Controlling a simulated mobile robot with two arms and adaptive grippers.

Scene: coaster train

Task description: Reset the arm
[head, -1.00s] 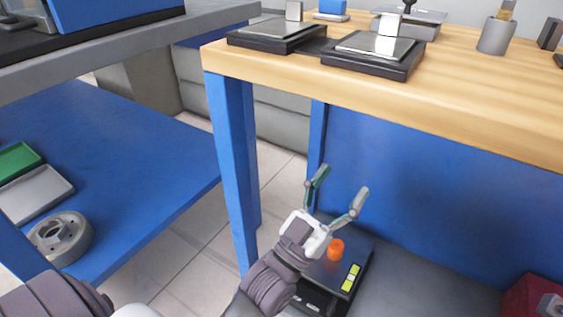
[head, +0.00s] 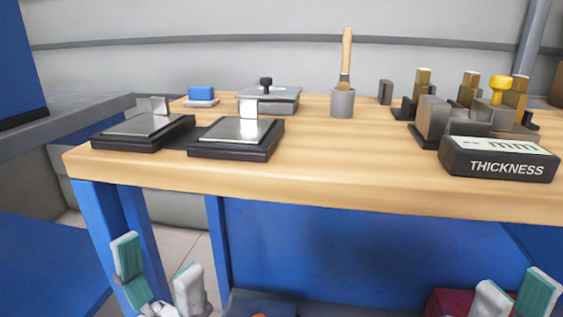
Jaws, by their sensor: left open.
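My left gripper (head: 158,262) is at the bottom left of the head view. Its two pale fingers with teal pads stand apart, with nothing between them. It is in front of the workbench's blue leg and below the level of the wooden top (head: 330,185). My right gripper (head: 516,290) is at the bottom right, cut off by the picture edge. Its fingertips are apart and I see nothing held between them. It is also below the bench top.
On the bench are two black plates with metal tops (head: 240,137), a blue block (head: 201,93), a lidded grey box (head: 268,98), a cup with a brush (head: 342,103), a metal fixture (head: 432,117) and a thickness display (head: 498,160). A dark red box (head: 452,302) is low at right.

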